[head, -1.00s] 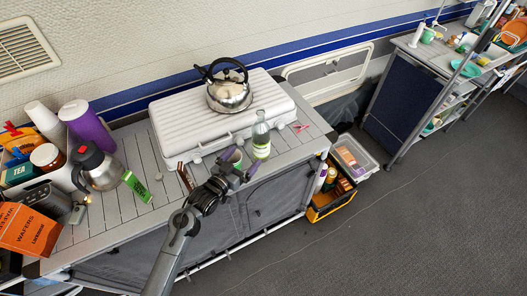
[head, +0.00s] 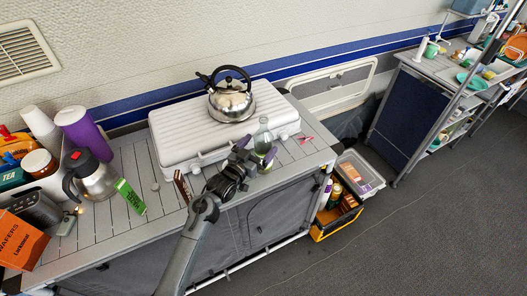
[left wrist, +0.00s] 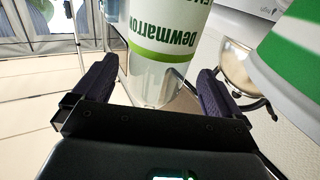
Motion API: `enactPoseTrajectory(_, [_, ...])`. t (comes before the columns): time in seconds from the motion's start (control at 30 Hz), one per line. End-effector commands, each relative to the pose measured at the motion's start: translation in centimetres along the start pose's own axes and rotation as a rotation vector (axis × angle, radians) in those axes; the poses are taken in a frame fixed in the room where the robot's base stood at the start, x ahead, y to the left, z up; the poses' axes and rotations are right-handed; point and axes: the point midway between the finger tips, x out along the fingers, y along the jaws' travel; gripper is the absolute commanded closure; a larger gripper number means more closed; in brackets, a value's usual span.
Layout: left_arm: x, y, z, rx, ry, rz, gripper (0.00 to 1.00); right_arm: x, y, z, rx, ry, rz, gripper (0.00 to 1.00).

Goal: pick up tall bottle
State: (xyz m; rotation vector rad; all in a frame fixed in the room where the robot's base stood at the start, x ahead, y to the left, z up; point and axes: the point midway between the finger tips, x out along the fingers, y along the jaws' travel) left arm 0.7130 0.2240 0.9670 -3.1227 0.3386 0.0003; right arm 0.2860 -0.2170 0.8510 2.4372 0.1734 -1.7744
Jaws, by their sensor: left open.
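The tall bottle (head: 263,136) is clear with a white and green label. It stands upright on the slatted counter, in front of the white case. My left gripper (head: 257,158) is open at the bottle, covering part of its lower body in the head view. In the left wrist view the bottle (left wrist: 160,45) appears between the two purple fingers of my left gripper (left wrist: 155,90), with gaps on both sides. My right gripper is not in view.
A green and white container (left wrist: 293,55) is close beside the right finger in the left wrist view. A steel kettle (head: 231,101) sits on the white case (head: 175,125) behind. A red item (head: 304,139) lies right of the bottle, near the counter's right end.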

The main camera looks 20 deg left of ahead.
Motion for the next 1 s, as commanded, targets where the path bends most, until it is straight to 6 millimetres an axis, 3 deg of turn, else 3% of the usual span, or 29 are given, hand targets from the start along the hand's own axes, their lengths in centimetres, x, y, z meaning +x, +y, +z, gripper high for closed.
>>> enactPoseTrajectory(0.3, [3.8,0.3,0.2,0.0,0.0,0.001,0.01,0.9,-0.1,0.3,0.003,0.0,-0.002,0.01])
enactPoseTrajectory(0.63, [4.3,0.3,0.2,0.001,-0.001,0.0,0.01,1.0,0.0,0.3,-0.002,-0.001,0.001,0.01])
enactPoseTrajectory(1.0, [4.3,0.3,0.2,0.001,-0.001,0.0,0.56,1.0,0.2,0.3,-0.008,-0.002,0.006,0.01])
